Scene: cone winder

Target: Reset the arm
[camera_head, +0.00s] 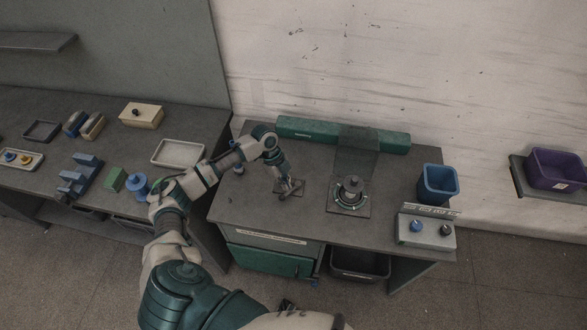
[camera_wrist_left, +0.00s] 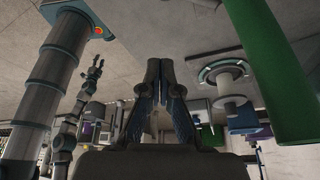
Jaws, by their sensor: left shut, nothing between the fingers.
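My left arm reaches up from the bottom of the head view and bends over the winder table (camera_head: 240,205). My left gripper (camera_head: 291,188) points down at the left half of that table, over or beside a small dark square plate (camera_head: 289,180); I cannot tell if it touches. In the left wrist view the left gripper's fingers (camera_wrist_left: 160,68) are together with nothing between them. A distant claw-like gripper (camera_wrist_left: 95,66) shows at the left of the wrist view, seemingly my right one; it is too small to tell its state.
The cone winder unit (camera_head: 350,192) stands right of the gripper, with a green bar (camera_head: 343,134) behind. A blue bin (camera_head: 438,183) and a knobbed control box (camera_head: 426,231) are at the right. The left bench holds a pale tray (camera_head: 178,153) and several blocks. A purple bin (camera_head: 555,168) sits far right.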

